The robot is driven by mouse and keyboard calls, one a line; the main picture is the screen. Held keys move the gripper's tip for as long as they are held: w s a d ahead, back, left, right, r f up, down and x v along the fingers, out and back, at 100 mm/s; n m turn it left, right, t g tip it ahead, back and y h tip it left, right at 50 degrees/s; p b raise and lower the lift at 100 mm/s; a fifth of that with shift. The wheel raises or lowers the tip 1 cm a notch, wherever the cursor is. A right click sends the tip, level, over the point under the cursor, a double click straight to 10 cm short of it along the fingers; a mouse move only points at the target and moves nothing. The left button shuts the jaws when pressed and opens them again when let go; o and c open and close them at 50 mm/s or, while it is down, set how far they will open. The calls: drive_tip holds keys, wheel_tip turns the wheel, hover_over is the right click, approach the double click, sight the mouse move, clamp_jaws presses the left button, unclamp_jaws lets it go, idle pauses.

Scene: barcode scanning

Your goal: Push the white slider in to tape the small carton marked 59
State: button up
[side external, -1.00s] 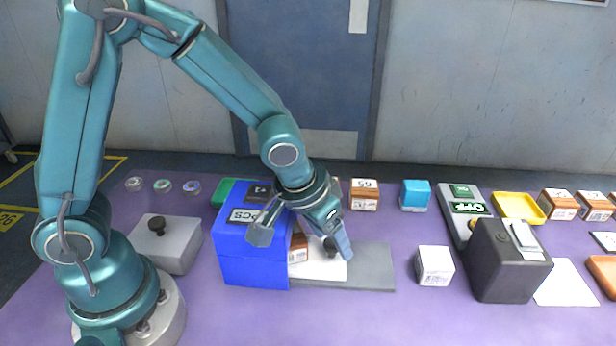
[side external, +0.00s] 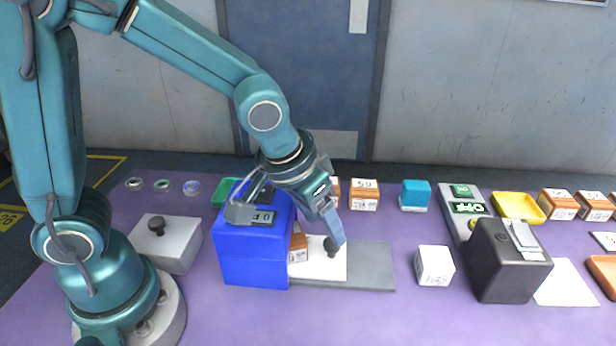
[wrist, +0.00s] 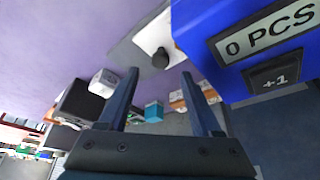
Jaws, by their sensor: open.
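The white slider (side external: 328,268) lies flat on a grey track, with a dark knob (side external: 331,249) on top; the knob also shows in the wrist view (wrist: 160,59). A small brown and white carton (side external: 298,250) stands at the slider's left end, against the blue box (side external: 252,258), partly hidden behind it; its number is not readable. The blue box has a "0 PCS" label (wrist: 268,30). My gripper (side external: 330,232) is open above the knob. In the wrist view the knob appears beyond and between the fingertips (wrist: 159,73), apart from them.
The grey track (side external: 370,268) is bare right of the slider. A white carton (side external: 434,266) and a dark machine (side external: 508,262) stand further right. A grey block with a knob (side external: 167,245) is at left. Several cartons and a blue cube (side external: 415,195) line the back.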

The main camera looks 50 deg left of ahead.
wheel_tip(320, 180, up, 6)
drive_tip(key=shift+w+f+m+g, duration=0.45)
drive_tip(key=shift+f+m+g, duration=0.3)
drive_tip(key=shift+f+m, duration=1.3)
drive_tip(key=shift+w+f+m+g, duration=0.45)
drive_tip(key=shift+f+m+g, duration=0.35)
drive_tip(key=shift+f+m, duration=1.25)
drive_tip(key=shift+w+f+m+g, duration=0.6)
drive_tip(key=shift+f+m, duration=0.7)
drive_tip(key=shift+m, duration=1.4)
drive_tip(key=shift+s, duration=0.15)
clamp_jaws()
drive_tip(key=shift+r, duration=0.1)
